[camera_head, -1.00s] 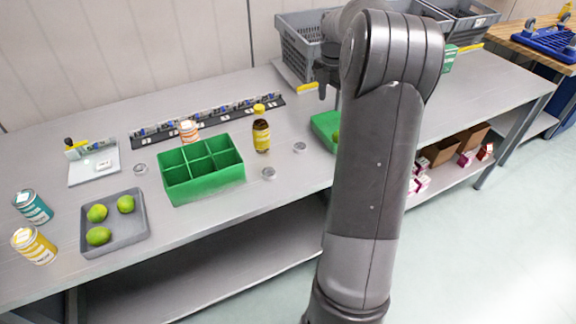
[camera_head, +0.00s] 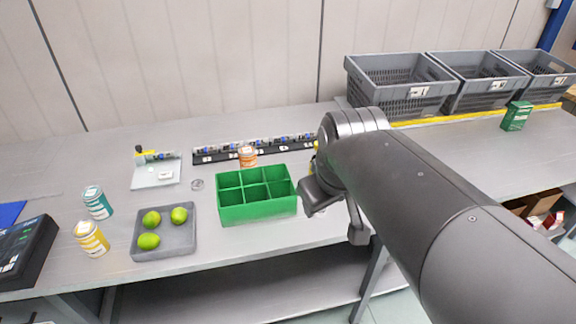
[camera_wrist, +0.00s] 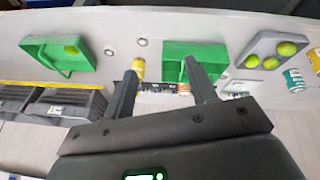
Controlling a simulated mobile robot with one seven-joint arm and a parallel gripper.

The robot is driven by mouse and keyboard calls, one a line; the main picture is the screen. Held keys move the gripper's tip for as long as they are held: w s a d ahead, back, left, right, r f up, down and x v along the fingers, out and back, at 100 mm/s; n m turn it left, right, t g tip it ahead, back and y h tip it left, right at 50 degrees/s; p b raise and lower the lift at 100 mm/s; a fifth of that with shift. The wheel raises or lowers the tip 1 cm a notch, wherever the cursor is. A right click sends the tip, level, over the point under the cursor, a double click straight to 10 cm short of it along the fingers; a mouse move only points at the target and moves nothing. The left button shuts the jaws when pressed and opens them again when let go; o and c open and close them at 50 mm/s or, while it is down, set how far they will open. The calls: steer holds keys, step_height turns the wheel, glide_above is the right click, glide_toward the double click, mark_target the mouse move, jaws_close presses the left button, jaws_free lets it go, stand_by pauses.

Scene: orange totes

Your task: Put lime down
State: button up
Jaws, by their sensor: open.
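Three limes (camera_head: 151,219) lie in a shallow grey tray (camera_head: 190,250) at the left of the bench; the tray also shows upper right in the wrist view (camera_wrist: 258,40). Another lime (camera_wrist: 70,49) lies in a flat green tray (camera_wrist: 40,45) at upper left in the wrist view; my arm hides that tray in the head view. My gripper (camera_wrist: 161,68) is open, its two fingers apart with nothing between them. In the head view it hangs just right of the green divided box (camera_head: 257,212), partly hidden by my arm. The box compartments look empty.
Grey crates (camera_head: 405,100) stand at the back right, near a green carton (camera_head: 517,116). Teal (camera_head: 97,203) and yellow (camera_head: 91,239) cans stand left of the grey tray. An orange-labelled can (camera_head: 247,157) stands behind the divided box. A black device (camera_head: 25,250) sits far left.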

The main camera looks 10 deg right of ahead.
steer(key=s+m, duration=0.1)
steer(key=s+a+f+m, duration=0.1)
steer(key=s, duration=0.1)
steer(key=s+a+f+m, duration=0.1)
steer(key=shift+s+a+f+t+y, duration=0.1)
steer(key=shift+s+f+t+y, duration=0.15)
steer(key=shift+s+t+y, duration=0.15)
